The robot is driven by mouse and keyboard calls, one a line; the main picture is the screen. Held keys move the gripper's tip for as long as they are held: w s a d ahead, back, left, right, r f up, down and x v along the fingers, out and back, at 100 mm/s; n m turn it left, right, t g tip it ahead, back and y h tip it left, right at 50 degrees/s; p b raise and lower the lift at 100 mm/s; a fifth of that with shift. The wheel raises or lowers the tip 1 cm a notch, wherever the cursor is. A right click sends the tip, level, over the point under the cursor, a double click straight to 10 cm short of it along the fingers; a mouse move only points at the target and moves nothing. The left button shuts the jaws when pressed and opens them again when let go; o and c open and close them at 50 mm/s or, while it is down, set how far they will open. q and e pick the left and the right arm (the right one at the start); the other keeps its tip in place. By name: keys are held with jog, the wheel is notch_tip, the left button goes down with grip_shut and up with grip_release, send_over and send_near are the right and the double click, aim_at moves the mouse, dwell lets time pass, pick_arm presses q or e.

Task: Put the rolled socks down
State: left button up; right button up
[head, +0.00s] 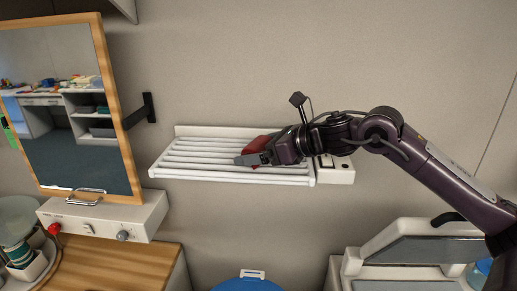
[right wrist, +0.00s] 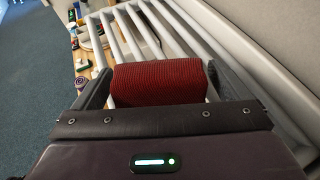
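The rolled socks, a dark red ribbed bundle (right wrist: 160,82), sit between the two fingers of my right gripper (right wrist: 160,88) in the right wrist view. They fill the gap, and the fingers press on both sides. In the head view the socks (head: 258,144) show as a red patch, partly hidden behind the gripper (head: 252,156). They are over the white slatted rack (head: 200,174) on the wall, near its right part. I cannot tell whether they touch the bars. My left gripper is in neither view.
A control box (head: 336,170) adjoins the rack's right end. A wood-framed mirror (head: 112,90) stands left of the rack, above a white box with knobs (head: 100,216). A wooden counter (head: 115,265) lies below left. The rack's left bars are bare.

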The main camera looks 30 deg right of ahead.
jog(key=shift+r, duration=0.1)
jog(key=shift+r, duration=0.15)
jog(key=b+v, duration=0.2)
jog(key=b, duration=0.1)
jog(key=b+v, duration=0.2)
jog(key=b, duration=0.1)
jog(key=shift+s+d+f, duration=0.15)
jog(key=shift+f, duration=0.25)
jog(key=b+v, duration=0.2)
jog(key=v, duration=0.1)
jog(key=b+v, duration=0.1)
jog(key=v, duration=0.3)
jog(key=shift+r+b, duration=0.3)
jog(key=shift+b, duration=0.1)
jog(key=shift+s+d+r, duration=0.15)
jog(key=shift+s+r, duration=0.05)
jog(key=shift+s, duration=0.05)
